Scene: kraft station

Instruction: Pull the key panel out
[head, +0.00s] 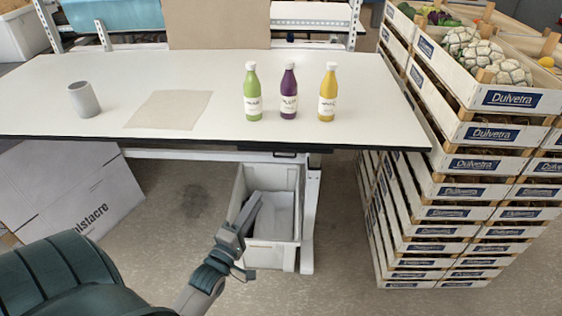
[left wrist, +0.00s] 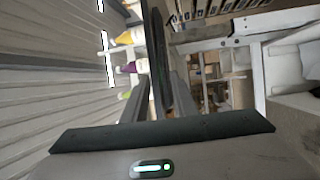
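The key panel (head: 285,154) is a small dark strip under the front edge of the white table (head: 50,100), below the bottles. It looks close against the table's underside. My left gripper (head: 248,212) is in front of the table and shows over the white bin, below and left of the panel. In the left wrist view its two grey fingers (left wrist: 158,95) stand apart, with the dark table edge (left wrist: 155,45) showing between them. I see nothing held. I cannot pick out the panel clearly in the wrist view. My right gripper is not in view.
Green (head: 253,95), purple (head: 288,95) and yellow (head: 327,95) bottles stand near the table's front right. A grey cup (head: 83,100) stands left. The white bin (head: 288,256) is under the table, beside a table leg (head: 310,220). Stacked crates (head: 455,190) stand right.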

